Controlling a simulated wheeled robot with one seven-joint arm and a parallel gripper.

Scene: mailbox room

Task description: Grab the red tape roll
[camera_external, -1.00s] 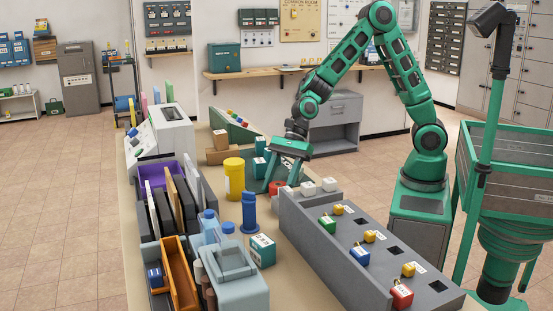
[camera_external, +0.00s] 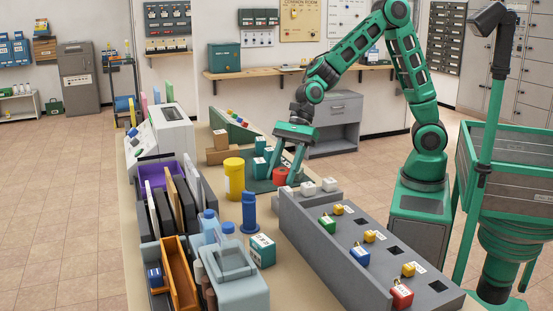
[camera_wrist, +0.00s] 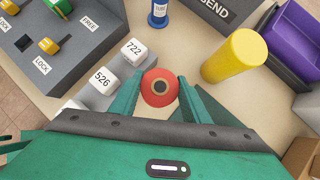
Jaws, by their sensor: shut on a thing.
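The red tape roll (camera_external: 281,175) is between the fingers of my green gripper (camera_external: 288,176). In the wrist view the red roll (camera_wrist: 160,87), with a dark hole in its centre, sits between the two fingertips, which press it from both sides. In the external view the roll shows above the counter, behind the grey lock panel; part of it is covered by a finger. The gripper is shut on the roll.
A yellow cylinder (camera_external: 234,178) stands left of the gripper. Teal boxes (camera_external: 260,168) are behind, and a blue stamp-like post (camera_external: 249,210) stands nearer the camera.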

